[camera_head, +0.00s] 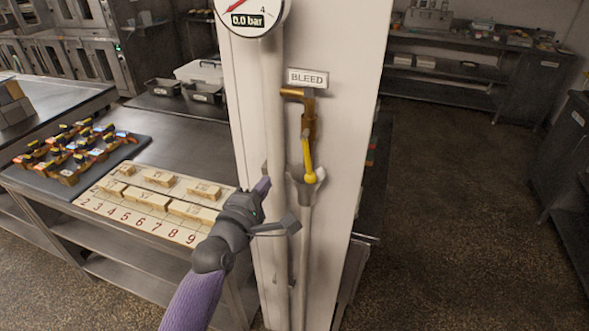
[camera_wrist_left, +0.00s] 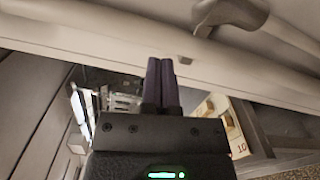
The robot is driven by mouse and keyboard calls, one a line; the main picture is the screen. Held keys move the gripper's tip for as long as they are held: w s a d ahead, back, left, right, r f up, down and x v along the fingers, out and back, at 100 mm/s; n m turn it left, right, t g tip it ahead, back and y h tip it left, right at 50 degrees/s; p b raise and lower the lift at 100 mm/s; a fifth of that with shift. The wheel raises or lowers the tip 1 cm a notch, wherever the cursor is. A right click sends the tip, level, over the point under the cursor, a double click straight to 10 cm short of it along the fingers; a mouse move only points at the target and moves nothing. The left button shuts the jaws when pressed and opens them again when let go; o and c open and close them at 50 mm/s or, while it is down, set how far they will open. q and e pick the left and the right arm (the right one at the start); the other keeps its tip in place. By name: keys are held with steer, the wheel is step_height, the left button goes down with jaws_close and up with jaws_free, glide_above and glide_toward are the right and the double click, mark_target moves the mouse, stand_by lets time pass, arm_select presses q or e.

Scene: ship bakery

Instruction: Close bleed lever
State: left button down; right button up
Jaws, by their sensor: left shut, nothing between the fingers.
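The yellow bleed lever (camera_head: 308,160) hangs down, slightly tilted, from the brass valve (camera_head: 309,118) under the BLEED sign (camera_head: 307,78) on a white panel. Its lower end is over the mouth of a grey funnel (camera_head: 307,184). My left gripper (camera_head: 264,186) is left of the lever and a little lower, apart from it, in front of the white pipe. Its purple fingers (camera_wrist_left: 161,78) are together and empty in the left wrist view. A rounded grey fitting (camera_wrist_left: 237,12), probably the funnel, shows at the top there; the lever does not show. My right gripper is not in view.
A gauge (camera_head: 250,18) reading 0.0 bar is above the valve on the left. Left of the panel, a steel table (camera_head: 185,140) bears a numbered board (camera_head: 140,212) with wooden blocks and a dark mat of small coloured items. Floor right of the panel is clear.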

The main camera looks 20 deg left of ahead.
mark_target(308, 158)
arm_select(q)
steer(key=w+d, duration=0.4)
steer(key=w, duration=0.2)
steer(key=shift+d+r, duration=0.2)
steer(key=shift+r, duration=0.15)
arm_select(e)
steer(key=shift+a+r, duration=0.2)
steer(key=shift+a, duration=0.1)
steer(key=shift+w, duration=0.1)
